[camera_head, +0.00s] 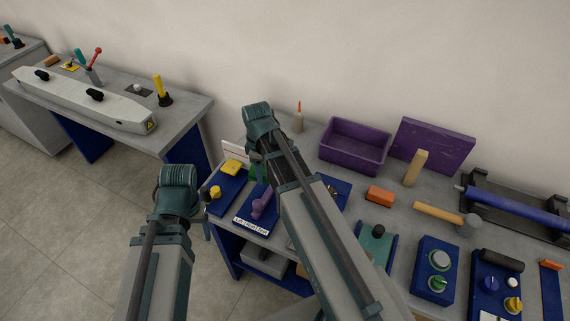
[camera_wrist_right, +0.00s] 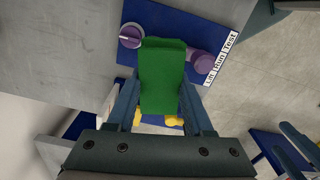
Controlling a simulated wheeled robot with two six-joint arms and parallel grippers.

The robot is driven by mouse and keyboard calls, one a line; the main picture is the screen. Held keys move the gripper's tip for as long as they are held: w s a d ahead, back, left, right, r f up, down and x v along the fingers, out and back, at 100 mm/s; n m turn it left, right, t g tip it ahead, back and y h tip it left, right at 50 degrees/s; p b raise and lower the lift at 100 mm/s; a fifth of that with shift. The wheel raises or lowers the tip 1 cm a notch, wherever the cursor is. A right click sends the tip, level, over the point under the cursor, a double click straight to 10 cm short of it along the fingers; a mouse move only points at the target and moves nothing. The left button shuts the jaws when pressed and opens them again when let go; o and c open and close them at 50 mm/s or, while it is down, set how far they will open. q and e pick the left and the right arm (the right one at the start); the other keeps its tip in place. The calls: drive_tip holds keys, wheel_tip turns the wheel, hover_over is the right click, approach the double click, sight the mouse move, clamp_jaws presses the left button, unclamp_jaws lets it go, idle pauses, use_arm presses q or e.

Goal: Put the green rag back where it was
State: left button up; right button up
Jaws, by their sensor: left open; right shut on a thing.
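My right gripper (camera_wrist_right: 161,98) is shut on the green rag (camera_wrist_right: 160,72), which sits between its fingers in the right wrist view. The rag is over a blue panel (camera_wrist_right: 172,22) with a purple dial, a purple lever and a strip of labels. I cannot tell whether the rag touches the panel. In the head view only a bit of the rag (camera_head: 252,173) shows, beside my right arm. My left gripper (camera_wrist_right: 292,147) appears at the lower right of the right wrist view, open and empty, off the table's front edge. In the head view its fingers are hidden.
A purple bin (camera_head: 354,146) stands at the back, with a purple board (camera_head: 433,145) beside it. An orange block (camera_head: 380,195), a mallet (camera_head: 440,213) and blue control boxes (camera_head: 436,269) lie to the right. A side table (camera_head: 190,110) stands at the left, past open floor.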

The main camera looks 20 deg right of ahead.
drive_tip(key=w+d+r+m+p, duration=0.1)
drive_tip(key=w+d+r, duration=0.15)
drive_tip(key=d, duration=0.25)
drive_tip(key=w+d+r+p, duration=0.1)
drive_tip(key=w+d+p, duration=0.15)
drive_tip(key=d, duration=0.35)
use_arm(q)
drive_tip(key=shift+w+a+f+b, duration=0.25)
drive_tip(key=shift+f+b, duration=0.2)
drive_tip(key=shift+b, duration=1)
drive_tip(key=shift+w+a+f+b, duration=0.2)
drive_tip(key=shift+f+b, duration=0.2)
drive_tip(key=shift+b, duration=1)
use_arm(e)
drive_tip(key=d+f+m, duration=0.1)
drive_tip(key=d+f, duration=0.4)
drive_tip(key=d, duration=0.1)
drive_tip(key=shift+w, duration=0.25)
wheel_tip(320, 180, down, 10)
drive_tip(key=b, duration=1)
drive_tip(key=shift+f, duration=0.2)
use_arm(q)
wheel_tip(320, 180, down, 10)
use_arm(e)
drive_tip(key=shift+r, duration=0.15)
use_arm(q)
drive_tip(key=shift+f, duration=0.1)
